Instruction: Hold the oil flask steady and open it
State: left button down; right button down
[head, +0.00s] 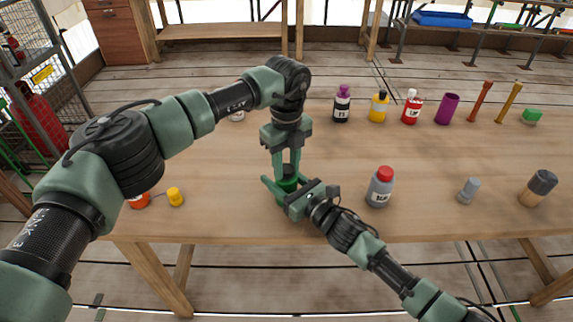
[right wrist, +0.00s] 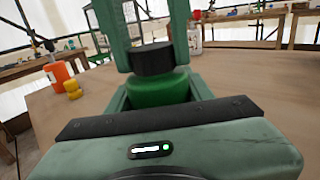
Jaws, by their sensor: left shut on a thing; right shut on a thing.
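The flask between my grippers is green with a black cap, and I take it for the oil flask. It stands upright on the wooden table and is mostly hidden by my grippers in the head view (head: 287,186). The right wrist view shows its green body (right wrist: 158,88) and black cap (right wrist: 152,60) more clearly. My left gripper (head: 287,172) points straight down from above, its fingers shut on either side of the cap. My right gripper (head: 281,190) comes in low from the right and is shut around the body. The cap sits on the body with no visible gap.
A grey bottle with a red cap (head: 381,188) stands just right of my right gripper. An orange container (head: 139,200) and a yellow piece (head: 175,196) are at the left front. Several bottles and a purple cup (head: 447,108) line the back.

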aim_at(287, 168)
pick_arm(q)
jog(key=shift+r, duration=0.25)
jog(key=shift+r, duration=0.85)
jog(key=shift+r, duration=2)
pick_arm(e)
jog(key=c, duration=0.5)
grip_release()
jog(key=shift+s+d, duration=0.1)
